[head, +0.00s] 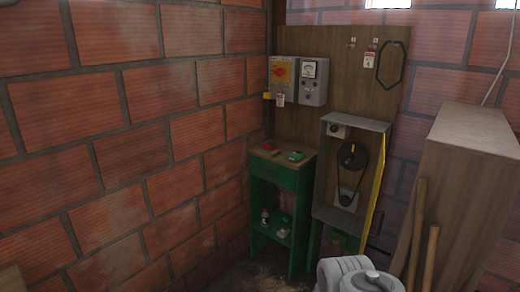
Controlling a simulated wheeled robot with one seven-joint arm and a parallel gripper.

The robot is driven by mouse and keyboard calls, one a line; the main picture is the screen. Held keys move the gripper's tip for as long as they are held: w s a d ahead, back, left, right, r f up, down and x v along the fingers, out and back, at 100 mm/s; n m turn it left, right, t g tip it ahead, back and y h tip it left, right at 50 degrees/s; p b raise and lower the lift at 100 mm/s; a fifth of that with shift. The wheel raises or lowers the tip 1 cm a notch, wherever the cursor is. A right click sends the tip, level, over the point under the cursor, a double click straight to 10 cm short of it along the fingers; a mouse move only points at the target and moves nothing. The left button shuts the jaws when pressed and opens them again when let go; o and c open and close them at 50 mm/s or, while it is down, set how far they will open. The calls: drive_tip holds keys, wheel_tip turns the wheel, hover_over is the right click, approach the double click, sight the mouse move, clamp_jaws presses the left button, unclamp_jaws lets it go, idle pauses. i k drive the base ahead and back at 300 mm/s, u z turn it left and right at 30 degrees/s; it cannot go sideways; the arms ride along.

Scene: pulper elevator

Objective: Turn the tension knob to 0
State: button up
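I cannot tell for sure which part is the tension knob, and no scale or 0 mark is readable at this size. A small pale box with a dark round spot (337,131) sits inside the top of the grey upright housing (322,214). Below it in the housing are a dark pulley (352,156) and a belt running down to a lower wheel (345,199). On the wooden board are a box with a yellow panel and red switch (281,71) and a grey box with a dial gauge (313,80), with small knobs below the gauge. My gripper is not in view.
A green stand (284,179) with small items on its top and shelf is left of the housing. A tall wooden box (462,180) with sticks leaning on it is at right. A black belt loop (391,65) hangs on the board. Brick walls close the corner.

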sight(334, 129)
drive_tip(key=i, duration=1.95)
drive_tip(key=u, duration=0.8)
